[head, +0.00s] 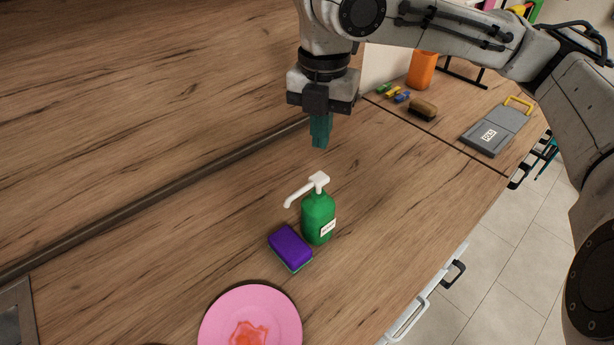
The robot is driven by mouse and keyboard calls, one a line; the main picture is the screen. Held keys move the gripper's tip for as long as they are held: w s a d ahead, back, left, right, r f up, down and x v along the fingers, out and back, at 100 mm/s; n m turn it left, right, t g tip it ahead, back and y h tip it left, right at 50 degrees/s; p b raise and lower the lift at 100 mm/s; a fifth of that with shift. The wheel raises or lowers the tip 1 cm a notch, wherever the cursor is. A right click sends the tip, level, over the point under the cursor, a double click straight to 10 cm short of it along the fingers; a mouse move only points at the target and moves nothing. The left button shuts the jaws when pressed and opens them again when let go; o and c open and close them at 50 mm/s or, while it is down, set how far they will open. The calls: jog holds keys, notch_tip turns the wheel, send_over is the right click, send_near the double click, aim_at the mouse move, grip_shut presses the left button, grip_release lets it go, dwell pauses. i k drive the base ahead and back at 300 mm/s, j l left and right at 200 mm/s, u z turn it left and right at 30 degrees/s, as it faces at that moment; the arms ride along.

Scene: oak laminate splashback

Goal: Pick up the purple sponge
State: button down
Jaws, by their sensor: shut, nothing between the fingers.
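The purple sponge (290,247) lies on the wooden counter, purple side up, with a teal layer along its lower edge. It is close beside the lower left of a green soap bottle (318,218); I cannot tell whether they touch. My gripper (319,146) points down above the counter, farther back than the bottle and the sponge. Its teal fingers are shut with nothing between them.
The bottle's white pump spout (300,190) points left, behind the sponge. A pink plate (270,302) with an orange-red stain is in front. A brown sponge or brush (423,109), a grey case (495,130) and an orange container (421,70) stand at the back right. The counter left of the sponge is clear.

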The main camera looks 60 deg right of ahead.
aim_at(289, 248)
jog(key=k, duration=1)
